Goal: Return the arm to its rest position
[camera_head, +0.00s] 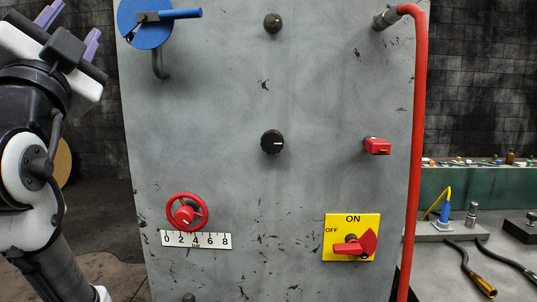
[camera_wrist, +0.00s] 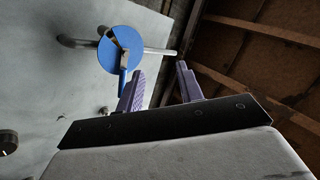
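My gripper (camera_head: 70,29) is at the upper left in the head view, beside the left edge of the grey panel (camera_head: 215,120). Its two purple fingers point up and are spread apart. In the wrist view my gripper (camera_wrist: 160,78) is open, with nothing between the fingers. The blue disc with a blue lever handle (camera_head: 145,25) is at the panel's upper left, apart from my fingers. It also shows beyond the fingers in the wrist view, as a blue disc (camera_wrist: 112,50). My arm is bent along the left edge of the head view.
The panel carries a red handwheel (camera_head: 187,213) above a number scale, black knobs (camera_head: 273,142), a red switch (camera_head: 377,146) and a red-and-yellow ON/OFF switch (camera_head: 352,240). A red pipe (camera_head: 420,120) runs down its right edge. A bench with tools (camera_head: 480,240) stands at right.

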